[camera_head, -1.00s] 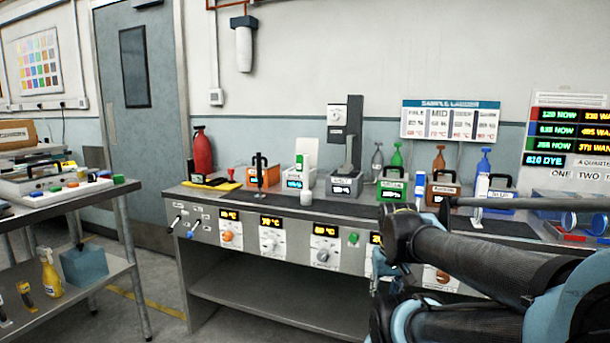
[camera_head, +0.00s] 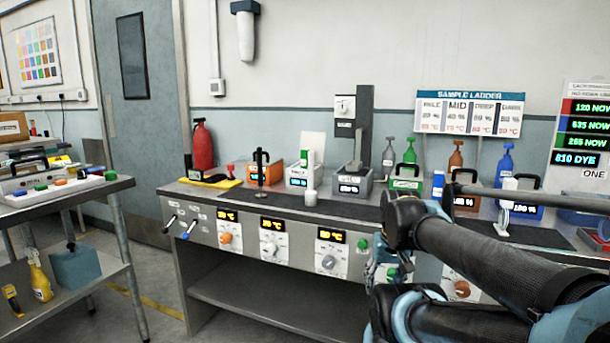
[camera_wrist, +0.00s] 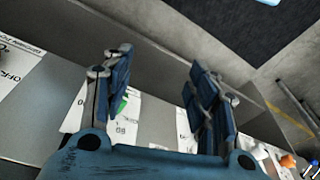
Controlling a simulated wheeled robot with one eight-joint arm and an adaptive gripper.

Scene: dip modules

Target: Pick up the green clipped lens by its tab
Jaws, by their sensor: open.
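I cannot make out a green clipped lens with a tab for certain in either view. Small green pieces (camera_head: 111,175) lie at the tray on the left cart, too small to identify. A green knob (camera_head: 363,244) sits on the workbench front. My gripper (camera_wrist: 160,95) is open and empty in the wrist view, its two blue fingers wide apart, with the bench's grey front panel and white labels beyond them. A small green patch (camera_wrist: 121,105) shows beside the left finger. In the head view my arm crosses the lower right and hides part of the bench.
The workbench (camera_head: 245,199) carries a tall grey stand (camera_head: 365,125), small modules and coloured bottles (camera_head: 506,163) along its back. A red extinguisher (camera_head: 203,146) stands by its left end. The left cart (camera_head: 60,204) is apart from the bench, with floor between.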

